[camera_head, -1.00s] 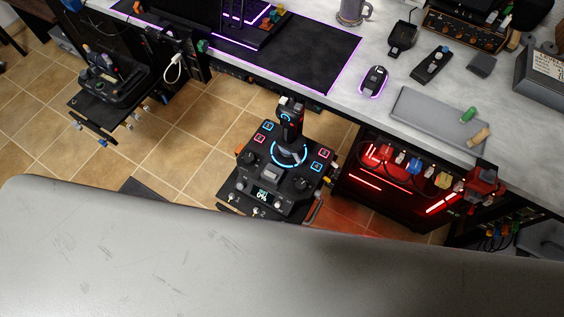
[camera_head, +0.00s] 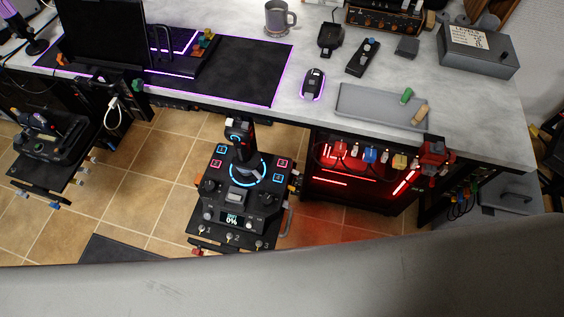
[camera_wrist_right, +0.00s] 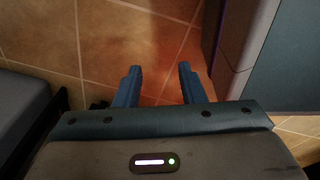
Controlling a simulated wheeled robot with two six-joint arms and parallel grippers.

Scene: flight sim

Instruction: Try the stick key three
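The flight stick (camera_head: 241,145) stands upright on a black base (camera_head: 214,199) with a ring of blue light, blue and red lit buttons and a small screen reading 0%. Several small silver keys sit along the base's front ledge. The key beside the mark 3 (camera_head: 260,244) is at the right end and the key beside the mark 2 (camera_head: 230,238) is left of it. In the right wrist view my right gripper (camera_wrist_right: 158,70) is open and empty above floor tiles, with the stick out of that view. My left gripper shows in neither view.
The marbled desk (camera_head: 315,115) behind holds a mouse (camera_head: 313,84), a grey tray (camera_head: 375,106) and a mug (camera_head: 279,18). A red-lit unit (camera_head: 345,185) is right of the stick. Another control unit (camera_head: 50,140) is at left. A grey surface hides the bottom of the head view.

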